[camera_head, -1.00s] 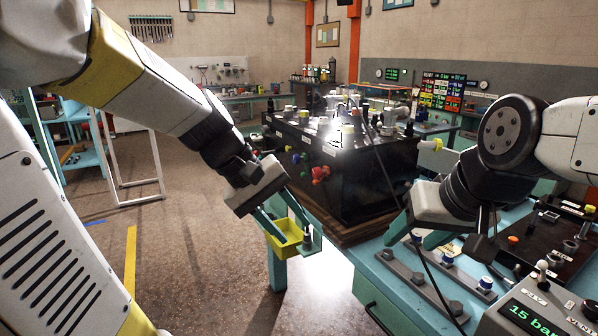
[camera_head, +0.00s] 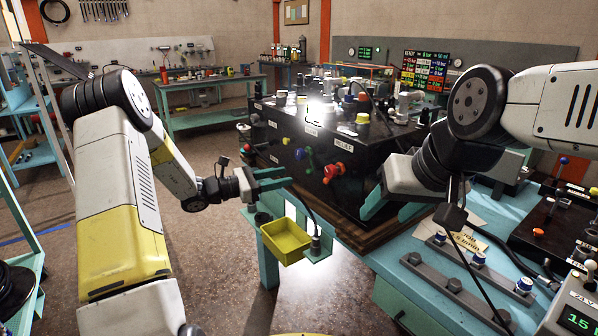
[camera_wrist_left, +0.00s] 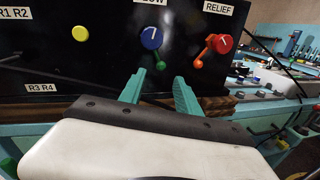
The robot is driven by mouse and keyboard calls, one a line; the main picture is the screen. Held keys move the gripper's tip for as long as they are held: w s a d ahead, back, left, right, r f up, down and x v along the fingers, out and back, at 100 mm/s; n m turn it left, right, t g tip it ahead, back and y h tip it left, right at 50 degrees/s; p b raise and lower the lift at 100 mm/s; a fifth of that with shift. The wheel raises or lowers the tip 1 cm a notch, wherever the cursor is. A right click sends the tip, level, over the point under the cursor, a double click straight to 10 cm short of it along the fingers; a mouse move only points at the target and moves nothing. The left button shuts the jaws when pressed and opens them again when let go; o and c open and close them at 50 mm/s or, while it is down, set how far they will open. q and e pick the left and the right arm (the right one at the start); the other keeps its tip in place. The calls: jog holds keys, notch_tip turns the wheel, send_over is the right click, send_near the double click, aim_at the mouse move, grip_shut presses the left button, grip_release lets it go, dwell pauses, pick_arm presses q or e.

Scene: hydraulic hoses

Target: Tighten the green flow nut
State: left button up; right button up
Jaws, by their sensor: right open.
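The black block's front carries a blue knob (camera_wrist_left: 151,38) under a label cut off at the top, ending in "OW". A small green piece (camera_wrist_left: 160,65) hangs below it, likely the flow nut. In the head view the blue knob (camera_head: 300,153) is right of my left gripper (camera_head: 278,180). In the left wrist view my left gripper (camera_wrist_left: 159,80) is open and empty, its teal fingertips pointing at the block. The green piece appears between and beyond the tips; contact is not visible. My right gripper (camera_head: 396,207) is open over the bench, apart from the block.
A red relief knob (camera_wrist_left: 220,43) with an orange lever and a yellow knob (camera_wrist_left: 80,33) flank the blue one. A yellow tray (camera_head: 286,240) lies below my left gripper. A rail with blue-capped fittings (camera_head: 478,259) is on the teal bench.

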pick_arm(q)
jog(key=x, duration=0.7)
grip_shut()
